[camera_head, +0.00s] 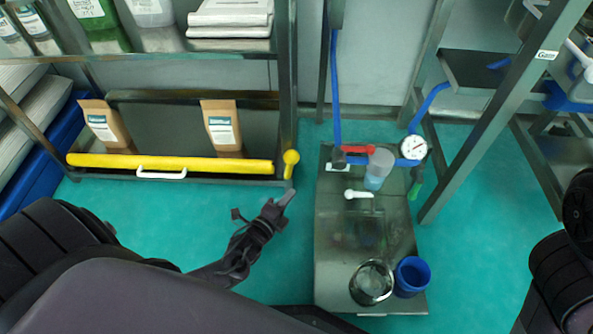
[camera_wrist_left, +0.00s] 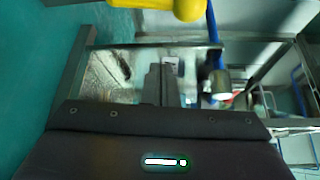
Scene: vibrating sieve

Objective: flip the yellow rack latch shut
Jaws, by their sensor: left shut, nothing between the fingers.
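The yellow rack latch (camera_head: 291,163) is a small lever with a round knob at the right end of the rack's lower shelf, beside the right post. Its knob end points up and its narrow end points down. A yellow bar (camera_head: 170,163) with a white handle runs along the front of that shelf. My left gripper (camera_head: 284,198) is shut and empty, just below the latch and apart from it. In the left wrist view, the shut fingers (camera_wrist_left: 161,82) point away, and a yellow rounded part (camera_wrist_left: 188,10) shows at the top edge. My right gripper is not in view.
Two brown bags (camera_head: 222,126) stand behind the bar. To the right, a metal bench (camera_head: 335,240) holds a gauge (camera_head: 413,147), a clear cup (camera_head: 379,168), a glass jar (camera_head: 371,283) and a blue cup (camera_head: 412,276). Green floor (camera_head: 240,205) lies free between rack and bench.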

